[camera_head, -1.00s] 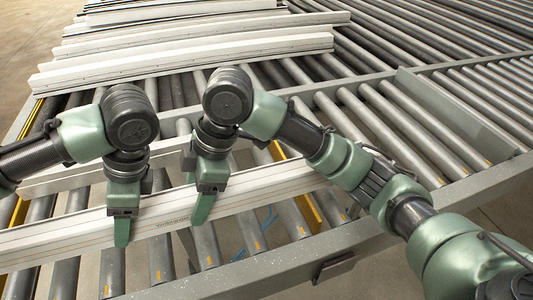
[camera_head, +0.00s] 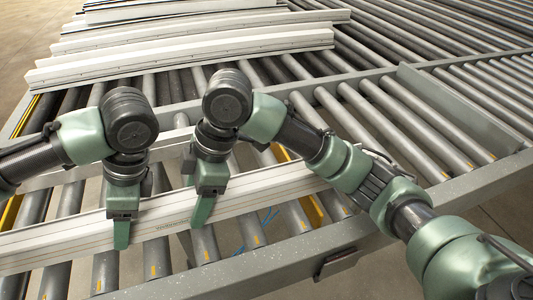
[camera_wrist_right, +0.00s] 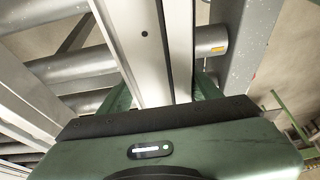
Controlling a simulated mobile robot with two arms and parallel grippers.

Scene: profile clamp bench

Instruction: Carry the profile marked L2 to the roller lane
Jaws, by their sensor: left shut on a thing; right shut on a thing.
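A long white profile (camera_head: 275,191) lies across the near rollers in the head view. I cannot read a mark L2 on it. My left gripper (camera_head: 121,228) is shut on this profile at its left part. My right gripper (camera_head: 204,205) is shut on the same profile a little further right. In the right wrist view the profile (camera_wrist_right: 140,40) runs between the green fingers of my right gripper (camera_wrist_right: 165,95). Whether it touches the rollers beneath is hard to tell.
Several white profiles (camera_head: 190,52) lie side by side on the rollers at the back left. Another pale profile (camera_head: 60,178) lies behind the held one, partly hidden by my arms. Grey roller lanes (camera_head: 410,125) stretch to the right, with a raised metal plate (camera_head: 465,108) between them.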

